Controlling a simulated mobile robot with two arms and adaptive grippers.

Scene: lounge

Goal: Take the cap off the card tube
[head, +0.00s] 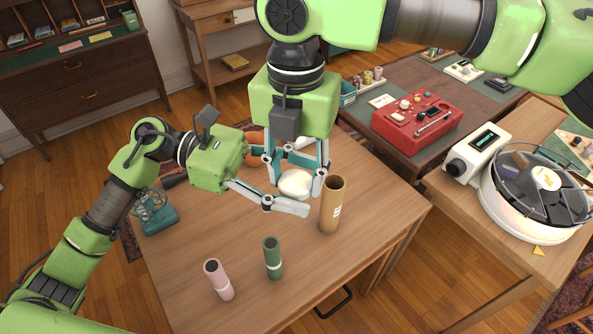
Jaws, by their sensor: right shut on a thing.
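The brown card tube (330,212) stands upright on the wooden table, with a pale label on its side. Its top end looks open and dark inside. My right gripper (297,186) comes down from above, just left of the tube. It is shut on a white round cap (295,182), seen between its fingers and partly hidden by them. My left gripper (300,182) reaches in from the left with its fingers spread apart, around the same spot. The fingers of both grippers overlap in the picture, so exact contact is hard to tell.
A pink tube (218,281) and a green tube (273,258) stand at the table's front. A teal device (155,213) sits at the left edge. A red case (416,120) and a round white machine (532,205) are on surfaces to the right. The table's front right is clear.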

